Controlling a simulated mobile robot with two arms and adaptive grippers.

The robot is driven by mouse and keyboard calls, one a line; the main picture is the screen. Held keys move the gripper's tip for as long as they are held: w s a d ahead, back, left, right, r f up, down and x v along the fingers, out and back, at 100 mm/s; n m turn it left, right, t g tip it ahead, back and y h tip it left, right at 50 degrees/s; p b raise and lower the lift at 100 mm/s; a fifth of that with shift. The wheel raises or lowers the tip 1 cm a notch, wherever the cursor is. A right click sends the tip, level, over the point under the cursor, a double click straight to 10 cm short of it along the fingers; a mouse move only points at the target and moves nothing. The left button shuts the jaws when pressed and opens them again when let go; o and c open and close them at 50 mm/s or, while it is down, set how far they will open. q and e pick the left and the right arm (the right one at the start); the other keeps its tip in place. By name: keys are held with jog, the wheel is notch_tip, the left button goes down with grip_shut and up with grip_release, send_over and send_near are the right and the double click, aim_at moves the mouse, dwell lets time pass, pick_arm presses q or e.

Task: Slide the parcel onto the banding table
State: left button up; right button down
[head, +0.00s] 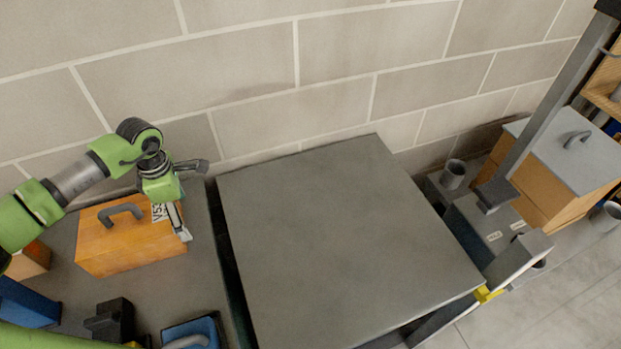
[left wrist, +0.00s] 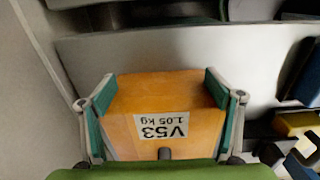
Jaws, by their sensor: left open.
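The parcel is an orange box (head: 125,240) with a dark handle on top, sitting on the dark surface at left. Its label reads V53, 1.05 kg, in the left wrist view (left wrist: 185,95). The banding table appears to be the wide, bare grey top (head: 340,235) right of the parcel, across a dark gap. My left gripper (head: 192,202) is open at the parcel's right, labelled end. In the left wrist view its fingers (left wrist: 160,88) stand either side of the parcel; whether they touch it is unclear. My right gripper is not in view.
A block wall (head: 230,60) runs behind. Blue bins (head: 195,333) and a dark block (head: 112,320) stand in front of the parcel. Right of the grey top are a grey post (head: 545,105), a cup (head: 453,174) and a grey-topped wooden box (head: 565,155).

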pick_arm(q)
jog(key=shift+s+a, duration=0.3)
jog(key=shift+a, duration=0.3)
jog(key=shift+s+a, duration=0.3)
jog(key=shift+a, duration=0.3)
dwell(1.1)
jog(key=shift+w+d+b, duration=0.2)
jog(key=shift+w+d, duration=0.15)
jog(key=shift+d, duration=0.35)
jog(key=shift+w+d+b, duration=0.15)
jog(key=shift+w+d, duration=0.2)
jog(key=shift+d, duration=0.35)
notch_tip(320, 180, up, 13)
jog(key=p, duration=0.7)
jog(key=shift+p, duration=0.3)
